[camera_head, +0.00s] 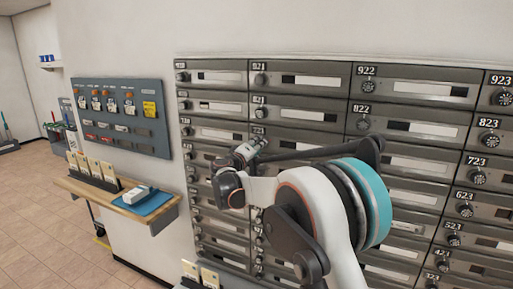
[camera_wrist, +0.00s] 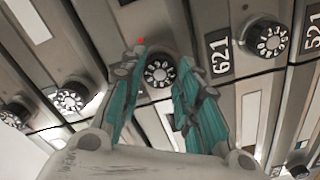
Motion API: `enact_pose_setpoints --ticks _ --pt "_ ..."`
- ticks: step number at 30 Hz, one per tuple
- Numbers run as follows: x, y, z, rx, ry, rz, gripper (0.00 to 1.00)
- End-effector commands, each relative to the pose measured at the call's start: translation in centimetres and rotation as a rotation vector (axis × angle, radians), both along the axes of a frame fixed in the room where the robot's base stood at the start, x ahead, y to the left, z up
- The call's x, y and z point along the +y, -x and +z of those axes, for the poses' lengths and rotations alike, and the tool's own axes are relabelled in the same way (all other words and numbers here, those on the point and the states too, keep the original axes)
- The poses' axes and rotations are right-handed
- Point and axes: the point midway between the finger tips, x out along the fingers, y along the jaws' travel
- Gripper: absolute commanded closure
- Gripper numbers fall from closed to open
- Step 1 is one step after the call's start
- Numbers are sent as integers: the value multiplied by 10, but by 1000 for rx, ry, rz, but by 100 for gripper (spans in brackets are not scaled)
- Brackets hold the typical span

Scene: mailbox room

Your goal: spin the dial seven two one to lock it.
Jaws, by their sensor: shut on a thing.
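The dial for box 721 (camera_wrist: 159,72) is a round black knob with a pale numbered face. In the wrist view it sits between my two teal fingers, just above the 621 label (camera_wrist: 218,52) in the column order. My gripper (camera_wrist: 160,68) is shut on this dial, one finger on each side. Its own number plate is hidden behind the left finger. In the head view my gripper (camera_head: 258,144) reaches the second column of boxes (camera_head: 300,128), and the dial is hidden there. The digit setting is too small to read.
The 621 dial (camera_wrist: 268,38) lies close to the right finger. Other dials (camera_wrist: 72,97) stick out at the left. Floor at far left is open.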

Motion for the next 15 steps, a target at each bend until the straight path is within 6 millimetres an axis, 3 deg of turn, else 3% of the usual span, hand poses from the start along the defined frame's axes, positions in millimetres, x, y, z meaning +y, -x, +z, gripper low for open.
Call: enact_pose_setpoints --ticks 15 --pt "0 0 -1 -161 -446 -2 94"
